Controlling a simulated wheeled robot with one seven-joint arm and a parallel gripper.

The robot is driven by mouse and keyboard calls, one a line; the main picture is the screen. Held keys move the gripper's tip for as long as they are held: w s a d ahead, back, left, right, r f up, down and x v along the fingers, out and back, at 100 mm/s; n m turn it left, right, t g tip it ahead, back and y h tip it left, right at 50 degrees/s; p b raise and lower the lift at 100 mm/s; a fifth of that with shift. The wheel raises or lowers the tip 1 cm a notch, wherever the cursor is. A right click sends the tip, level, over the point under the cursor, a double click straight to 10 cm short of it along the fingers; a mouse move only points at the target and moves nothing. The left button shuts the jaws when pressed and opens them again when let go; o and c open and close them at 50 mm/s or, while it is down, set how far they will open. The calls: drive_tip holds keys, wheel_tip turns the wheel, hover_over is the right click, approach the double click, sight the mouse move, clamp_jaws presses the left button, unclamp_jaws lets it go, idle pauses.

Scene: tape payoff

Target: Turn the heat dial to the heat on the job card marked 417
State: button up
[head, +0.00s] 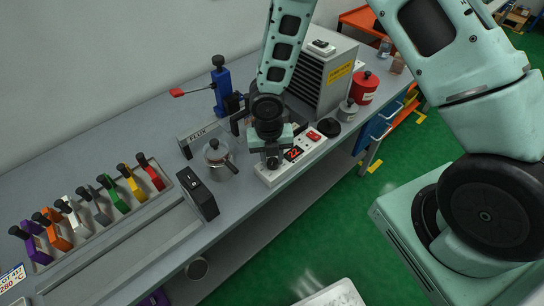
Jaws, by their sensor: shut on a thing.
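The job card (12,278) lies at the lower left edge of the head view, partly cut off; it shows 417 and 280 °C. A white control box (268,177) sits near the bench's front edge, with a small red-lit display (293,154) and a red switch (314,136). The display digits are too small to read surely. My gripper (272,160) points down over the left end of the box, shut on the dark heat dial, which is mostly hidden under it.
A grey vented unit (322,75) is behind, and a red canister (363,87) is to the right. Several coloured clamps (100,205) line the bench's left.

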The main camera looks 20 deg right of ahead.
drive_tip(key=m, duration=0.4)
drive_tip(key=m+b, duration=0.1)
drive_tip(key=m, duration=0.2)
drive_tip(key=shift+m, duration=0.4)
drive_tip(key=m, duration=0.3)
drive_tip(key=shift+w+d+m+b, duration=0.1)
drive_tip(key=shift+m+b, duration=0.2)
drive_tip(key=shift+b, duration=0.05)
drive_tip(key=m+b, duration=0.1)
drive_tip(key=m, duration=0.2)
drive_tip(key=shift+m+y, duration=0.3)
drive_tip(key=m+b, duration=0.1)
drive_tip(key=m, duration=0.5)
drive_tip(key=shift+b, duration=0.3)
drive_tip(key=m+b, duration=0.1)
drive_tip(key=m, duration=0.5)
drive_tip(key=shift+m+y, duration=0.3)
